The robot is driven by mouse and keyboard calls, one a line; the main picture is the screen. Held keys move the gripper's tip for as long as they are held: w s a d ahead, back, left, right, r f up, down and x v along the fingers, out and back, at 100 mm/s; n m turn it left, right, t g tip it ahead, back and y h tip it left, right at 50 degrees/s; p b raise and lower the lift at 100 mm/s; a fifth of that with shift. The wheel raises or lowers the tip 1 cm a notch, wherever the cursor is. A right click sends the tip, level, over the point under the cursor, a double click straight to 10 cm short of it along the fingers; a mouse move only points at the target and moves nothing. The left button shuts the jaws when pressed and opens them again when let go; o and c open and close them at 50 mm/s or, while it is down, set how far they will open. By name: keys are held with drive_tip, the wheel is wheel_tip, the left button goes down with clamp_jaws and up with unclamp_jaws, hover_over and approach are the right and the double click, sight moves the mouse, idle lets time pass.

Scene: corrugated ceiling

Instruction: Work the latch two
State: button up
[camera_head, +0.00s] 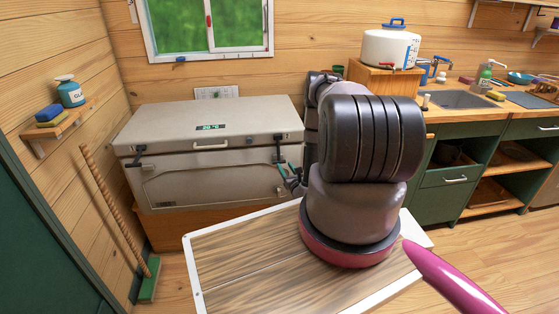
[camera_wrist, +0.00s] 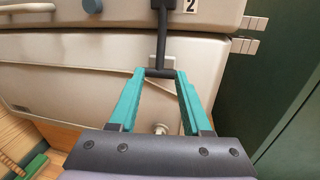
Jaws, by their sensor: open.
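The beige cooler chest (camera_head: 215,130) stands against the back wall with its lid closed down. Latch two (camera_wrist: 161,35) is a dark T-shaped handle beside a "2" label (camera_wrist: 191,5) on the chest front; it hangs down across the lid seam. My gripper also shows small in the head view (camera_head: 291,179).
Another dark latch (camera_head: 138,156) is at the chest's left front. A lid handle (camera_head: 210,145) lies between the latches. A broom (camera_head: 115,210) leans at the left wall. A green cabinet (camera_head: 450,190) stands at the right, and a white water container (camera_head: 390,47) sits behind my arm.

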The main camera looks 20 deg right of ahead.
sight(279, 158)
drive_tip(key=w, duration=0.7)
drive_tip(key=shift+w+d, duration=0.2)
drive_tip(key=shift+d, duration=0.2)
clamp_jaws()
idle(0.9)
